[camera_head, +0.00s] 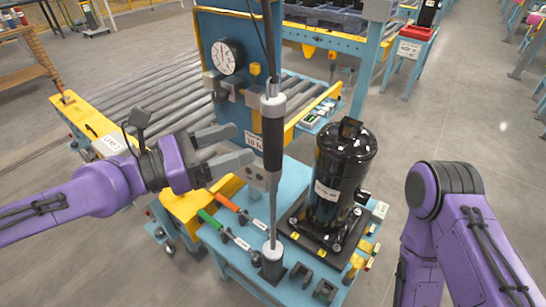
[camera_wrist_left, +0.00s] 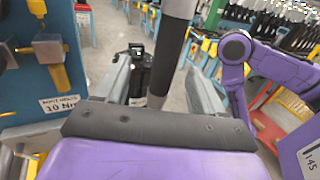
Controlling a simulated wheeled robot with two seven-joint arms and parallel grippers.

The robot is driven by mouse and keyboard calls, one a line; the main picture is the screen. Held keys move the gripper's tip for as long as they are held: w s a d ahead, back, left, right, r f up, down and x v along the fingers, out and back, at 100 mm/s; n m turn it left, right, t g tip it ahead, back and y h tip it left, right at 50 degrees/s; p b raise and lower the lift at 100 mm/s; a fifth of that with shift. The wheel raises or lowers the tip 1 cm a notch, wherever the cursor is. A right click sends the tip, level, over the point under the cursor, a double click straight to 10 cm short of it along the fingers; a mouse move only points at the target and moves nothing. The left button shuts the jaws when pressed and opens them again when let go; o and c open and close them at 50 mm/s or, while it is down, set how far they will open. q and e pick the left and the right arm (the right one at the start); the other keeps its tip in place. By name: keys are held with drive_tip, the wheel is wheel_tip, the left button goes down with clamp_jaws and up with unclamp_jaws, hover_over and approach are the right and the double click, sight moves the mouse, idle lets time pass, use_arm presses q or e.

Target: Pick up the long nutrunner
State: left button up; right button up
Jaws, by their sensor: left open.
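The long nutrunner (camera_head: 273,130) stands nearly upright, with a black grip, a grey shaft and a cable at its top.
A black compressor (camera_head: 343,175) stands right of the nutrunner. Green-handled (camera_head: 210,219) and orange-handled (camera_head: 228,202) tools lie on the left of the table. A blue panel with a gauge (camera_head: 227,56) rises behind. A roller conveyor (camera_head: 150,98) runs behind my left arm.

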sight(282, 132)
use_arm(q)
drive_tip(key=p+x, duration=0.1)
drive_tip(key=x, duration=0.2)
drive_tip(key=p+x, duration=0.2)
drive_tip(key=x, duration=0.1)
drive_tip(key=s+p+x, duration=0.1)
drive_tip(key=p+x, duration=0.1)
drive_tip(key=x, duration=0.1)
drive_tip(key=shift+w+d+r, duration=0.1)
drive_tip(key=shift+d, duration=0.3)
drive_tip(key=shift+w+d, duration=0.15)
drive_tip(key=shift+d, duration=0.15)
drive_tip(key=shift+a, duration=0.2)
drive_tip(key=c, duration=0.4)
clamp_jaws()
